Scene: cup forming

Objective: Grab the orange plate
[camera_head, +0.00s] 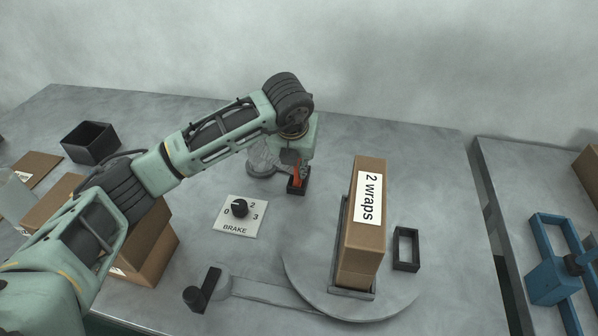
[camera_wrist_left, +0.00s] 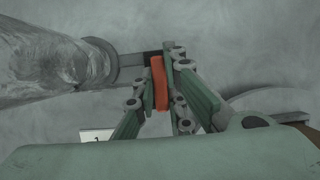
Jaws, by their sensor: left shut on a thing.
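The orange plate (camera_head: 299,177) is a small upright piece at a small black holder (camera_head: 297,187) on the table, in the head view. My left gripper (camera_head: 296,168) reaches down over it from above and is shut on it. In the left wrist view the orange plate (camera_wrist_left: 159,82) is a narrow strip between the two fingers of the left gripper (camera_wrist_left: 160,95). The black holder shows partly behind it. The lower end of the plate is hard to see, so I cannot tell whether it is still inside the holder. My right gripper is not in view.
A grey wrap roll (camera_head: 264,156) stands close left of the holder. A brake dial panel (camera_head: 240,216) lies in front. A tall "2 wraps" box (camera_head: 362,225) stands on a turntable (camera_head: 300,270) at right. An empty black frame (camera_head: 406,249) is beside it.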

